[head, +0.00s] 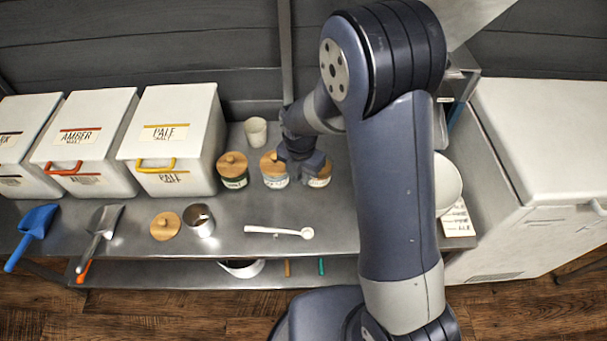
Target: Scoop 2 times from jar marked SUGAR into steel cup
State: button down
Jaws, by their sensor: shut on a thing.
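The steel cup (203,227) stands upright near the front. A white long-handled scoop (282,231) lies right of it.
A loose wooden lid (165,226) lies left of the cup. A metal scoop (101,231) and a blue scoop (37,221) lie further left. White bins (172,131) line the back left. A pale cup (256,132) stands behind the jars. My arm hides the bench's right part.

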aim_at(294, 181)
jog(key=shift+s+a+f+t+h+b, duration=0.45)
jog(key=shift+s+t+b, duration=0.2)
jog(key=shift+b, duration=0.65)
jog(key=t+b, duration=0.1)
jog(key=b, duration=0.1)
jog(key=s+t+h+b, duration=0.1)
jog(key=b, duration=0.1)
jog(key=shift+a+r+b, duration=0.1)
jog(key=shift+a+b, duration=0.2)
jog(key=shift+b, duration=0.05)
jog(key=shift+s+a+r+t+h, duration=0.1)
jog(key=shift+s+r+t+h, duration=0.15)
jog(key=shift+r, duration=0.35)
jog(key=shift+s+a+r+t+h, duration=0.1)
jog(key=shift+r+t, duration=0.1)
jog(key=shift+r, duration=0.4)
